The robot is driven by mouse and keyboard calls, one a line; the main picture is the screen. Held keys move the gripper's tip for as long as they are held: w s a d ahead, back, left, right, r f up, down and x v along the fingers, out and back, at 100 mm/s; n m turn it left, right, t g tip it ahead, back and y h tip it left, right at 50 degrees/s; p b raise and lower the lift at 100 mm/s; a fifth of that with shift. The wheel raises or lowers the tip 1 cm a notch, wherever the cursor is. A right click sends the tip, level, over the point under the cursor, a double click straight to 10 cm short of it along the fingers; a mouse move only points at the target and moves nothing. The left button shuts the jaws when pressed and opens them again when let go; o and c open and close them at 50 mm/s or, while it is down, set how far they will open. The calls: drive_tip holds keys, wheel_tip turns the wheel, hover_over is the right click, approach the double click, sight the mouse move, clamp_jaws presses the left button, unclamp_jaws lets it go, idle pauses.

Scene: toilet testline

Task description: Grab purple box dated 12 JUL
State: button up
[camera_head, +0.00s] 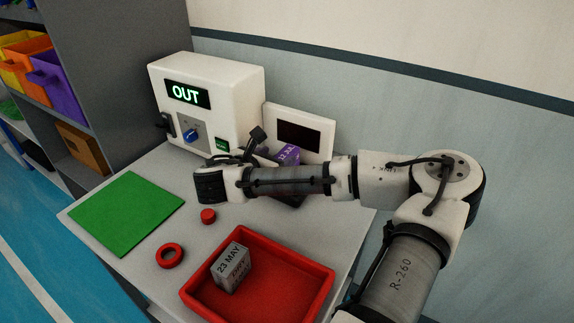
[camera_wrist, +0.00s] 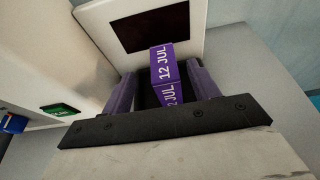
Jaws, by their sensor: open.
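The purple box (camera_wrist: 163,66) bears "12 JUL" in white on two faces in the wrist view. It stands before the dark screen of a white panel. In the head view the box (camera_head: 286,155) is partly hidden behind my arm. My gripper (camera_wrist: 158,82) is open, with one finger on each side of the box in the wrist view. I cannot tell whether the fingers touch it. In the head view the fingers are mostly hidden by my wrist.
A white machine (camera_head: 205,100) reading "OUT" stands left of the white screen panel (camera_head: 300,132). A red tray (camera_head: 318,272) holds a grey box (camera_head: 231,267) marked "23 MAY". A green mat (camera_head: 126,213), a red ring (camera_head: 170,256) and a red cylinder (camera_head: 208,216) lie on the table.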

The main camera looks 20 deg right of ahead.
sight(287, 155)
drive_tip(key=shift+s+f+p+x, duration=0.15)
drive_tip(key=shift+p+x, duration=0.1)
drive_tip(key=shift+x, duration=0.75)
drive_tip(key=shift+f+p+x, duration=0.1)
drive_tip(key=shift+p+x, duration=0.1)
drive_tip(key=shift+x, duration=0.75)
drive_tip(key=shift+s+f+p+x, duration=0.15)
drive_tip(key=shift+p+x, duration=0.1)
drive_tip(key=shift+x, duration=0.75)
drive_tip(key=c, duration=1.2)
drive_tip(key=shift+c, duration=0.2)
